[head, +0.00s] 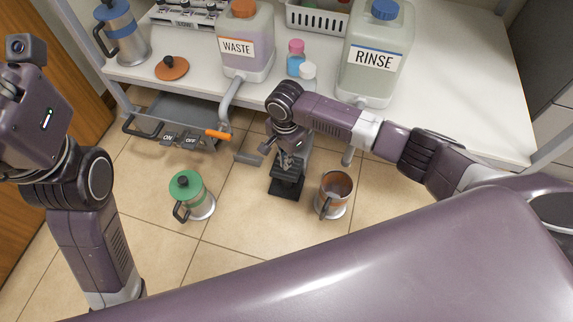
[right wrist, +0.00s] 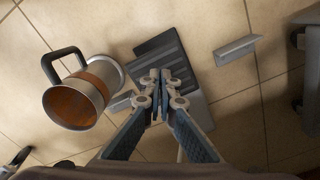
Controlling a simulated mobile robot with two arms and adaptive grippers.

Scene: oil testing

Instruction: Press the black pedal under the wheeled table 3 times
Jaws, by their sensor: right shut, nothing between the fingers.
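The black pedal (head: 285,192) lies on the tiled floor in the middle of the head view, near the front edge of the white wheeled table (head: 460,75). In the right wrist view the pedal (right wrist: 160,46) shows as a dark ribbed plate on a lighter base. My right gripper (head: 289,163) points down over the pedal, with fingers shut and empty. In the right wrist view its fingertips (right wrist: 161,76) overlap the ribbed plate. I cannot tell whether they touch it. My left arm shows at the left, but its fingers are out of view.
A green-lidded canister (head: 189,194) stands left of the pedal. An open copper-coloured mug (head: 334,192) stands close on its right, and also shows in the right wrist view (right wrist: 84,95). A grey tray (head: 185,108) with an orange-tipped lever hangs under the table. WASTE (head: 246,30) and RINSE (head: 373,75) containers stand on top.

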